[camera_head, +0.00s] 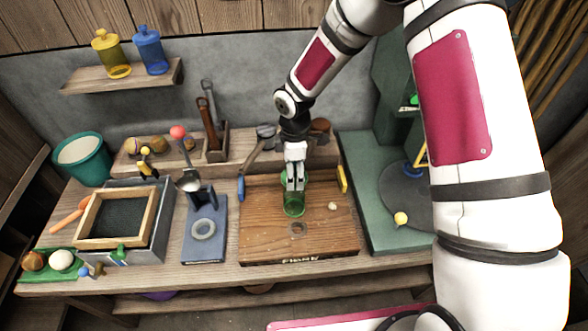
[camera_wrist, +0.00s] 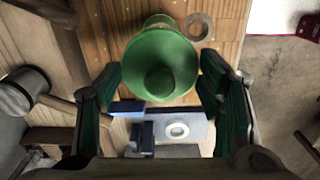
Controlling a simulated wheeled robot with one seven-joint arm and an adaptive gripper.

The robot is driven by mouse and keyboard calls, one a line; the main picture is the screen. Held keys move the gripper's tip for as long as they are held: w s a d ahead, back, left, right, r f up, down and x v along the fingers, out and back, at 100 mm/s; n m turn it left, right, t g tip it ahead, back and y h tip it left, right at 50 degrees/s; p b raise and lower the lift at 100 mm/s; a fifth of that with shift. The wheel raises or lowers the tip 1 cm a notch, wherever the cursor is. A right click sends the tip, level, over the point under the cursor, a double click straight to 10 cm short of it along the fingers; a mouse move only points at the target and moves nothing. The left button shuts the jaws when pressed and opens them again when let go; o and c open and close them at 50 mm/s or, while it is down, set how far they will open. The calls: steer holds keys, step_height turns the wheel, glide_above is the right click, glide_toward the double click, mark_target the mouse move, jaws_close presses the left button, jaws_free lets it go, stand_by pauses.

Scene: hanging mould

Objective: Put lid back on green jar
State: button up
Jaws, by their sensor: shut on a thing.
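The green jar (camera_head: 294,207) stands on the wooden board in the middle of the bench, its clear green body showing below my fingers in the head view. My gripper (camera_head: 294,187) points down right over it, shut on the green lid (camera_wrist: 160,50). In the wrist view the lid is a round green shape with a darker knob facing me, between my two fingers. The lid and my fingers hide most of the jar there. I cannot tell whether the lid touches the jar's rim.
A grey ring (camera_head: 297,229) and a small pale ball (camera_head: 332,206) lie on the wooden board (camera_head: 262,240). A blue stand with a ring (camera_head: 203,229) is to the left. Yellow (camera_head: 112,57) and blue (camera_head: 150,52) jars stand on the wall shelf. A tool rack is behind.

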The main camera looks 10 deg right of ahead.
steer(key=shift+f+b, duration=0.55)
steer(key=shift+f, duration=1.75)
steer(key=shift+f+b, duration=0.15)
steer(key=shift+b, duration=0.2)
stand_by(0.8)
steer(key=o, duration=1.3)
steer(key=shift+r+p, duration=0.8)
steer(key=shift+r, duration=2.75)
jaws_close()
